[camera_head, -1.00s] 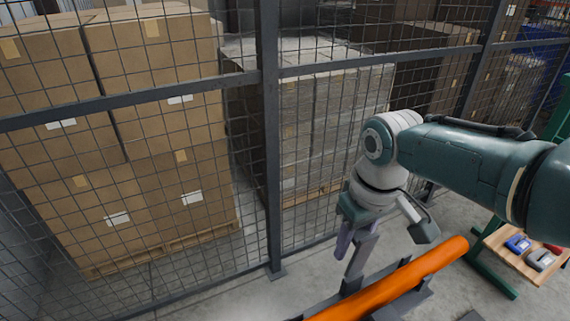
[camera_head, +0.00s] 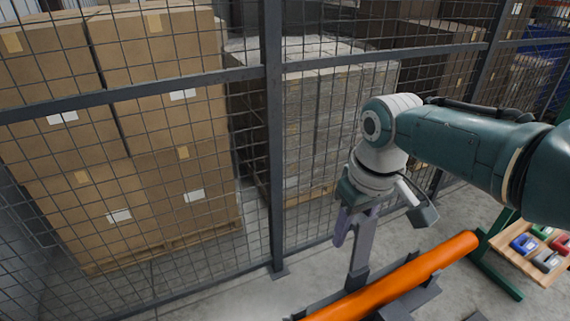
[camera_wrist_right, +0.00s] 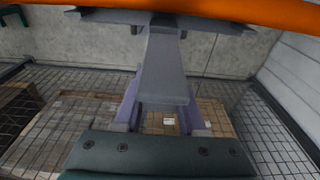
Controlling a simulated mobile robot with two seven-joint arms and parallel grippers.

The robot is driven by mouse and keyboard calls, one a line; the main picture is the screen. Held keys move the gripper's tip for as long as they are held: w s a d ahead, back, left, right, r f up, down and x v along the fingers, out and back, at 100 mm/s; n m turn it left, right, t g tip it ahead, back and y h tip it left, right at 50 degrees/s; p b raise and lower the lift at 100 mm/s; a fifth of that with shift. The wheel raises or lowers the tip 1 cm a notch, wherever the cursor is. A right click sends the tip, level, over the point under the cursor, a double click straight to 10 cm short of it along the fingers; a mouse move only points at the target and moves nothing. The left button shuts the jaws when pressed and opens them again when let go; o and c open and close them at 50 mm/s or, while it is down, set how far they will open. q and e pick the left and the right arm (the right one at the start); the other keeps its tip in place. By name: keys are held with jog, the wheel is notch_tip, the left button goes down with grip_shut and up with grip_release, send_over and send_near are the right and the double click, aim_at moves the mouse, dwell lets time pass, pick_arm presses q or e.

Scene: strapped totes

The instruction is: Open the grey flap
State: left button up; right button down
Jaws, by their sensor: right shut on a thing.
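The grey flap (camera_head: 360,262) stands up beside the orange tube (camera_head: 400,276), rising from a grey holder that the tube lies in. My right gripper (camera_head: 356,228) comes from above with its purplish fingers at the upper end of the flap. In the right wrist view, the flap (camera_wrist_right: 164,68) runs between the two fingers (camera_wrist_right: 160,112), and the gripper is shut on it. The orange tube crosses the top of that view (camera_wrist_right: 230,10). The flap's lower joint is partly hidden behind the tube in the head view. My left gripper is not in view.
A mesh fence (camera_head: 271,150) stands close behind, with stacked cardboard boxes (camera_head: 165,140) beyond it. At the right, a wooden-topped table (camera_head: 512,262) holds several small coloured items. Bare concrete floor lies left of the holder.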

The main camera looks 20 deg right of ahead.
jog(key=c, duration=0.9)
grip_release()
jog(key=shift+s+d+f, duration=0.1)
jog(key=shift+s+f, duration=0.15)
jog(key=shift+s, duration=0.05)
jog(key=shift+o, duration=0.6)
jog(key=o, duration=0.3)
jog(key=shift+r, duration=0.1)
jog(key=r, duration=0.3)
jog(key=r+p, duration=0.1)
jog(key=r, duration=0.1)
jog(key=s+r+p, duration=0.1)
jog(key=r, duration=0.2)
jog(key=shift+r, duration=0.95)
